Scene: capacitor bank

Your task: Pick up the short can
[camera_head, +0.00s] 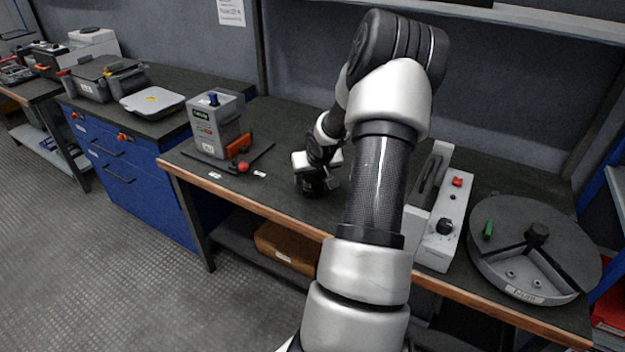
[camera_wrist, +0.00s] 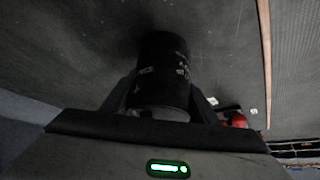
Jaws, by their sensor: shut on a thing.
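The short can (camera_wrist: 163,68) is a black cylinder with small pale print on its side. In the wrist view it sits between the two fingers of my gripper (camera_wrist: 160,98), which is shut on it. In the head view my gripper (camera_head: 314,182) is low over the dark bench top, and the can is mostly hidden by it and hard to tell apart from it. I cannot tell whether the can touches the bench or is just above it.
A grey box unit (camera_head: 215,124) with an orange part and red knob stands left on a dark mat. A grey control box (camera_head: 445,222) and a round grey fixture (camera_head: 535,245) stand to the right. The bench's wooden front edge (camera_head: 260,207) is near.

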